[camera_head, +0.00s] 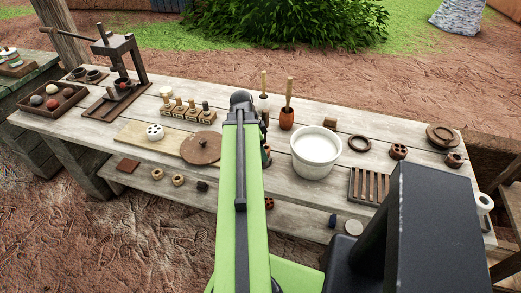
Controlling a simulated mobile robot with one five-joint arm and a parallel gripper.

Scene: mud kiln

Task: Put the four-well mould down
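My green arm (240,200) reaches out over the middle of the workbench and ends in a dark joint. My gripper is hidden behind the arm, so I cannot see whether it holds anything. I cannot tell for sure which thing is the four-well mould. A round brown block with dark wells (398,151) sits on the right of the bench. A white disc with dark holes (155,131) lies on a pale board at the left. A small reddish piece with holes (269,203) shows on the lower shelf, just right of my arm.
A brown round lid (201,148) lies left of the arm. A lever press (122,62) and a tray of balls (48,101) fill the far left. Bare planks show between things.

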